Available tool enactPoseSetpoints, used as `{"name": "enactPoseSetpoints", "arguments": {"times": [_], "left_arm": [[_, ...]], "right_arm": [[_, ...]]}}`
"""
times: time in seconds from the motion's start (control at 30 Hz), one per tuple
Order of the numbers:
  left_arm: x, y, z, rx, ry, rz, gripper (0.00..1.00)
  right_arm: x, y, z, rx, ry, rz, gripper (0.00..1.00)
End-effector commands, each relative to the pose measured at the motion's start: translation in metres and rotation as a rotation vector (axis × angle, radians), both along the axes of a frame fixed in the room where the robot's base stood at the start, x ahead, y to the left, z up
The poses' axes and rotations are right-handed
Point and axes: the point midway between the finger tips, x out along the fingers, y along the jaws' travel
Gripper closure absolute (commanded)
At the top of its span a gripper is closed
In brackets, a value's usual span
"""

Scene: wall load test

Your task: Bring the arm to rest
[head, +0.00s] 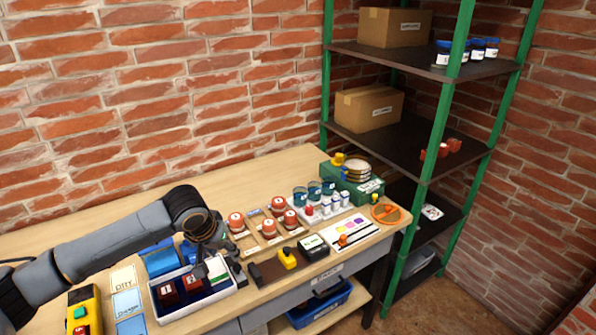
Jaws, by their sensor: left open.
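My left arm reaches in from the left over the wooden workbench (130,240). Its left gripper (220,266) points down, open, above the right part of a white-rimmed tray with blue inside (203,302). Dark red blocks (180,290) and a light grey piece lie in the tray. The gripper hides part of the tray, and I cannot tell whether its fingers touch anything there. I see nothing held between the fingers. My right gripper is not in view.
A yellow button box (84,311) and cards (126,302) lie left. A green-post shelf (436,115) stands right. The bench's back is clear.

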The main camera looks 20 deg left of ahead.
Motion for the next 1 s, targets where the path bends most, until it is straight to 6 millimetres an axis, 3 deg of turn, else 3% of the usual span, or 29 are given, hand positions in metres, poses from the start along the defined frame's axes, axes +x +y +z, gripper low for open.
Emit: {"name": "enactPoseSetpoints", "arguments": {"times": [0.13,0.27,0.4,0.57,0.73,1.0], "left_arm": [[-0.005,-0.013,-0.009,-0.001,0.006,-0.036,0.53],[-0.026,-0.061,-0.04,-0.01,0.016,-0.167,0.53],[-0.069,-0.126,-0.074,-0.036,0.002,-0.328,0.53],[-0.122,-0.171,-0.094,-0.064,-0.03,-0.409,0.53],[-0.17,-0.178,-0.102,-0.06,-0.034,-0.387,0.53],[-0.226,-0.159,-0.11,-0.015,0.017,-0.307,0.53]], "right_arm": [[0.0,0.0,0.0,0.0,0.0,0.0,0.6],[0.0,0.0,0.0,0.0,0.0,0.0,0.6],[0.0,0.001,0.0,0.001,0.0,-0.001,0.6],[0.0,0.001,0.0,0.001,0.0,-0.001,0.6],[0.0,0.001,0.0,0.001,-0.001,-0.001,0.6],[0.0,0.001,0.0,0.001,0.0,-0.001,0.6]]}}
